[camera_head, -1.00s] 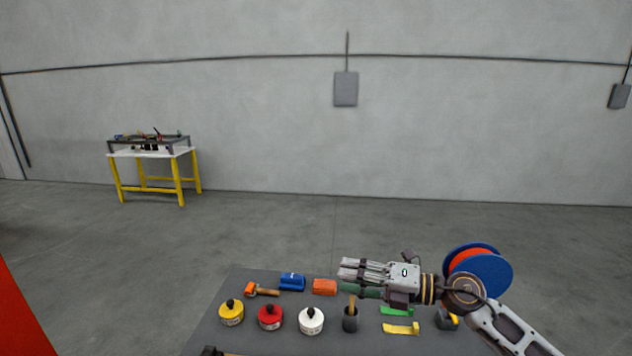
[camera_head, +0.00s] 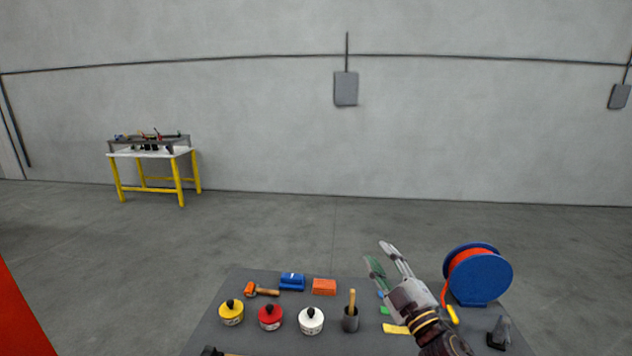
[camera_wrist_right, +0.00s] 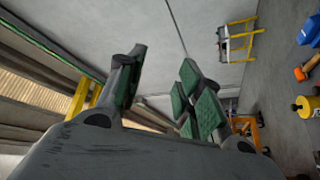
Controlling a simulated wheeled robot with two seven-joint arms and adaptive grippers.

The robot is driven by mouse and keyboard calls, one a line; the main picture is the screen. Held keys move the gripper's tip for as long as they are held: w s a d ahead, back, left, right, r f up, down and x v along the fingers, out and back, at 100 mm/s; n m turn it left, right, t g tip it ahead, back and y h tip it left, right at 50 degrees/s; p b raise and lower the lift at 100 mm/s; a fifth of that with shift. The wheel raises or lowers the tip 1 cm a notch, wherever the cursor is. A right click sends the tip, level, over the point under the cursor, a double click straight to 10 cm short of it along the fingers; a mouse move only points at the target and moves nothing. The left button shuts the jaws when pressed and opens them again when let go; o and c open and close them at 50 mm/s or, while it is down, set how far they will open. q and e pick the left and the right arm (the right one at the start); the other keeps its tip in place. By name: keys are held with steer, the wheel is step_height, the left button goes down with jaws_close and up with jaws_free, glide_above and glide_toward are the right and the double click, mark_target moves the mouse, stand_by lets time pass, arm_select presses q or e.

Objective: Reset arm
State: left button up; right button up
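My right gripper (camera_head: 383,252) is raised over the right part of the grey table (camera_head: 205,335), its fingers pointing up and to the left. In the right wrist view, its green-padded fingers (camera_wrist_right: 160,80) stand apart with nothing between them. My left gripper is not in view.
The table holds yellow (camera_head: 231,314), red (camera_head: 270,318) and white (camera_head: 311,321) pots, a brush in a dark cup (camera_head: 350,322), an orange block (camera_head: 324,287), a blue item (camera_head: 292,282) and an orange-headed mallet (camera_head: 262,290). A blue reel (camera_head: 485,275) stands right of the gripper. A yellow-legged workbench (camera_head: 150,152) is far off.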

steer(key=s+d+f+m+g+h, duration=0.3)
steer(key=d+f+m+g+h, duration=0.15)
steer(key=f, duration=0.45)
steer(key=s+d+f+m+g+h, duration=0.35)
steer(key=f+m, duration=0.25)
steer(key=f, duration=0.3)
steer(key=s+a+f+m+g, duration=0.1)
steer(key=s+f+g, duration=0.4)
steer(key=s, duration=0.5)
steer(key=s+f+m+g, duration=0.1)
steer(key=s+f+g, duration=0.3)
steer(key=s+f, duration=0.5)
steer(key=s+f+b, duration=0.3)
steer(key=f+b, duration=0.2)
steer(key=f, duration=3)
steer(key=s+d+f+g+b, duration=0.1)
steer(key=s+d+f+b, duration=0.1)
steer(key=s+f, duration=0.9)
steer(key=s+d+f+g+b, duration=0.1)
steer(key=s+d+f+b, duration=0.2)
steer(key=s+f, duration=0.8)
step_height(320, 180, down, 4)
steer(key=shift+s, duration=0.2)
